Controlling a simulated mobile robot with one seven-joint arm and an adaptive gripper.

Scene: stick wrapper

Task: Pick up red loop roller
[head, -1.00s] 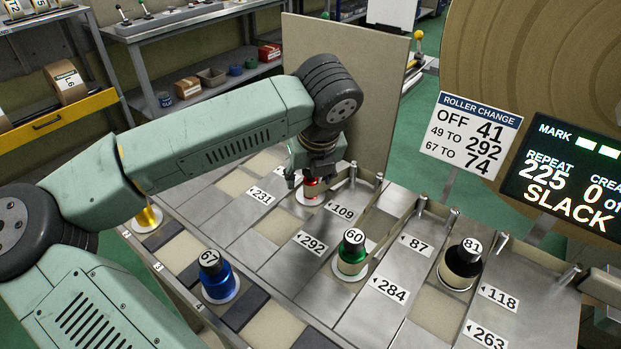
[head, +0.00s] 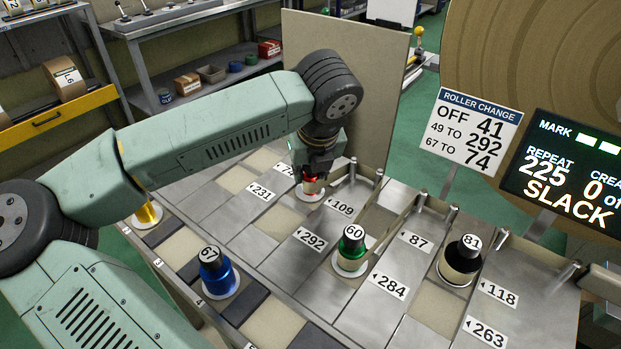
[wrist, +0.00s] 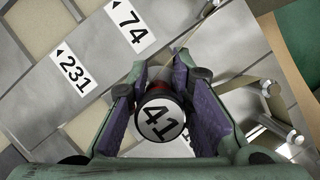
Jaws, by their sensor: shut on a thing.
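The red roller (head: 311,189) stands upright on a white round base at the back of the board, beside the tiles marked 231 and 109. My gripper (head: 314,172) is over it from above, its fingers shut on the roller's sides. In the wrist view the roller's top (wrist: 160,119) bears the number 41 and sits between the purple-lined fingers of my gripper (wrist: 165,95). Most of the red body is hidden by the fingers and the top cap.
Rollers 60 (head: 352,249), 67 (head: 217,271) and 81 (head: 460,261) stand nearby on the board, with a yellow roller (head: 148,213) at left. A beige panel (head: 350,85) rises behind. Metal posts (head: 352,170) stand close to the right.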

